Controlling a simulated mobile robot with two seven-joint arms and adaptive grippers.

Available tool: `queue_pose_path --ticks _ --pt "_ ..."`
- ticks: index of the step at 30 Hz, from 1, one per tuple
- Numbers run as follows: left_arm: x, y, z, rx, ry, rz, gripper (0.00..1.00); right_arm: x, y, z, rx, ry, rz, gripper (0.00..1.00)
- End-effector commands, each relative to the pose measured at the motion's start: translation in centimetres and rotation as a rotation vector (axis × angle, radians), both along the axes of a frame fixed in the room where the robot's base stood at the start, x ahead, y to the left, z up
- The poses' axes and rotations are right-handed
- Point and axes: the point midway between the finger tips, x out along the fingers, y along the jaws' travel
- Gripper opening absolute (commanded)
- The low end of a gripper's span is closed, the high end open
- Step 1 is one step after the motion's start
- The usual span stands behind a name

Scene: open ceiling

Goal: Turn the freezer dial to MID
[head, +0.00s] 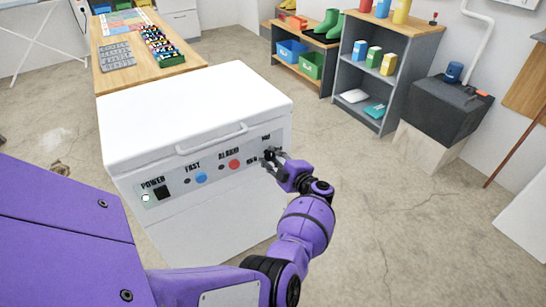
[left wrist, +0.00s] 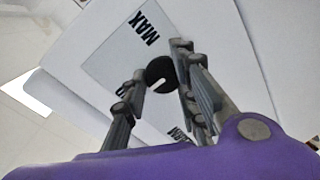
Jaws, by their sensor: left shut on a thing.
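The white chest freezer (head: 205,220) stands before me with its lid (head: 190,105) down. Its black dial (left wrist: 158,72) is at the right end of the front panel. My left gripper (head: 270,158) is at the dial. In the left wrist view its fingers (left wrist: 160,68) are on either side of the dial, shut on it. The MAX label (left wrist: 143,28) is readable above the dial. A finger partly covers another label, and a third shows below between the fingers. A pale mark shows on the dial's lower part; I cannot tell which label it points to. My right gripper is out of view.
The panel also has a power switch (head: 162,193), a blue FAST button (head: 201,178) and a red ALARM button (head: 234,164). A lid handle (head: 212,140) juts out above the panel. A wooden table (head: 120,72) stands behind the freezer, shelves (head: 388,50) at the back right.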

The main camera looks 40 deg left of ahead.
Motion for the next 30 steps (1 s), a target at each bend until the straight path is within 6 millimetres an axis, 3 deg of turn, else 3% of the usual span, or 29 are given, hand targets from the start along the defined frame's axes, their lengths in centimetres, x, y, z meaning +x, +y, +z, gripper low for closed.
queue_pose_path --ticks 1,13,14,17,30 --pt "0.51 0.36 1.09 0.015 -0.009 -0.003 0.0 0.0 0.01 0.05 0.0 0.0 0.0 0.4" --pt "0.64 0.29 1.18 0.018 -0.006 -0.005 0.0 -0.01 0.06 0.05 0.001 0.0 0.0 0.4" --pt "0.64 0.29 1.18 0.018 -0.006 -0.005 0.29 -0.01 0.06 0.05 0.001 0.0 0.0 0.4" --pt "0.64 0.27 1.15 0.018 -0.006 -0.006 0.41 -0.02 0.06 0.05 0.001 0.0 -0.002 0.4" --pt "0.26 0.08 0.43 0.01 0.003 -0.003 0.41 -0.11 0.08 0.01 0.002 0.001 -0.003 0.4"
